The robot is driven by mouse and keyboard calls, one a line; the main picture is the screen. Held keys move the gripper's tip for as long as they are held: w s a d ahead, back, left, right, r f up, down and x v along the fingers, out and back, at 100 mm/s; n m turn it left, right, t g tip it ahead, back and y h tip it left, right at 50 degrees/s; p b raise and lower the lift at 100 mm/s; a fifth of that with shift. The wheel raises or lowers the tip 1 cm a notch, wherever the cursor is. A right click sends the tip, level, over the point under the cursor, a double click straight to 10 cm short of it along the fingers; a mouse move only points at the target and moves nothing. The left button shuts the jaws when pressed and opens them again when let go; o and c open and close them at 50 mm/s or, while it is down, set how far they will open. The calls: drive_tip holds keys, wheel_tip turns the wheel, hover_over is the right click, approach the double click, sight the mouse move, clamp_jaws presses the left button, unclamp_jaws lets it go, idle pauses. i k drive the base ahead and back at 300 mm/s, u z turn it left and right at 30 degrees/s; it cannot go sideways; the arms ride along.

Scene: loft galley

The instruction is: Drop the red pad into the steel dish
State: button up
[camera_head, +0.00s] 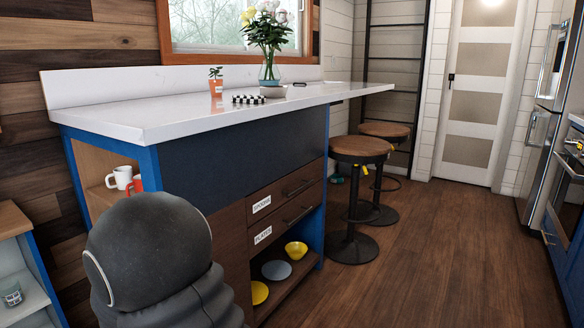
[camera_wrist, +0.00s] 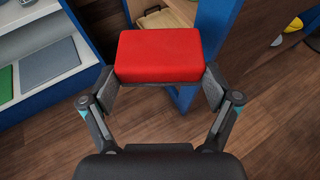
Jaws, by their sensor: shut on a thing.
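The red pad (camera_wrist: 159,55) is a thick rectangular block in the wrist view. My gripper (camera_wrist: 162,84) is shut on it, with one finger at each short side. The pad is held up in front of the wrist, with floor and blue cabinet edges behind it.
The white-topped island (camera_head: 200,110) holds a flower vase (camera_head: 268,73), an orange pot (camera_head: 216,86) and a checkered item (camera_head: 249,99). Mugs (camera_head: 122,177) sit in its end shelf. Two stools (camera_head: 360,148) stand beyond it. Open wood floor (camera_head: 430,250) lies to the right.

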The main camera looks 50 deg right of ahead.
sight(276, 96)
drive_tip(key=z, duration=3.5)
drive_tip(key=k, duration=0.85)
drive_tip(key=u, duration=1.85)
drive_tip(key=i, duration=1)
